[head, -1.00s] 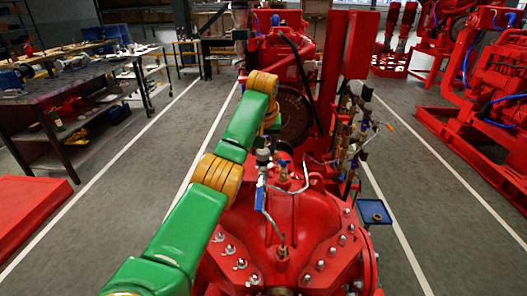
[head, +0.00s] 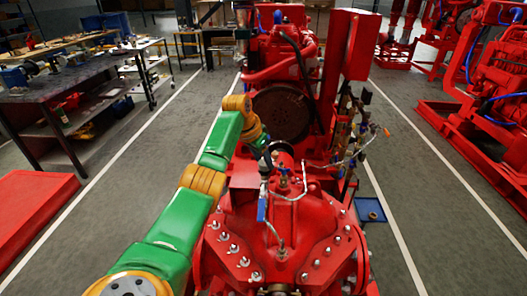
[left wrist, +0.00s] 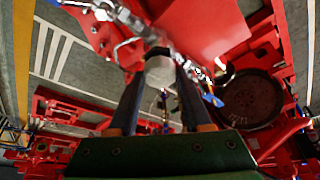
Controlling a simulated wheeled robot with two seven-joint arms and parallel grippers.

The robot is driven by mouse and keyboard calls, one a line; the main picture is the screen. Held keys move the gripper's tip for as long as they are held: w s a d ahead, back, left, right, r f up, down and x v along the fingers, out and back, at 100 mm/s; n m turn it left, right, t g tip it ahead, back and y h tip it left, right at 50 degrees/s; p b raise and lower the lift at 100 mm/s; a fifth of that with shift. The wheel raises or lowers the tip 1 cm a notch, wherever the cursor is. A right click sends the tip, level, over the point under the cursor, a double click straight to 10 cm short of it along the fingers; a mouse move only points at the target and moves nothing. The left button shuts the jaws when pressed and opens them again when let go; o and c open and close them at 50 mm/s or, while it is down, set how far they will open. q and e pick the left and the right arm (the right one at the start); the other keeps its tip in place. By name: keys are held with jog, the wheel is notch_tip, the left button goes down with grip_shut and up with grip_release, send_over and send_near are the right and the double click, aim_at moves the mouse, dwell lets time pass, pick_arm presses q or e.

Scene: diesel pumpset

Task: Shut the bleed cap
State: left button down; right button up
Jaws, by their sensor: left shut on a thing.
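A pale grey round cap (left wrist: 160,71) sits between the two dark fingers of my left gripper (left wrist: 158,82) in the left wrist view. The gripper is shut on it. In the head view my left gripper (head: 266,158) is at the top of the thin vent pipe with a blue lever (head: 262,208), above the red pump casing (head: 300,222). There the cap is mostly hidden by the gripper, and I cannot tell how far it is turned. My right gripper is not in view.
A bent metal pipe (head: 291,198) and small valve fittings stand close to the right of the gripper. The red engine (head: 280,75) rises behind. A cluttered workbench (head: 75,80) is at the left.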

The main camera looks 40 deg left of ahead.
pick_arm(q)
jog(key=shift+r+m+p, duration=0.1)
jog(key=shift+m+p, duration=0.3)
jog(key=shift+c, duration=1.6)
grip_release()
jog(key=b+v, duration=0.1)
jog(key=v, duration=0.6)
jog(key=shift+a, duration=0.15)
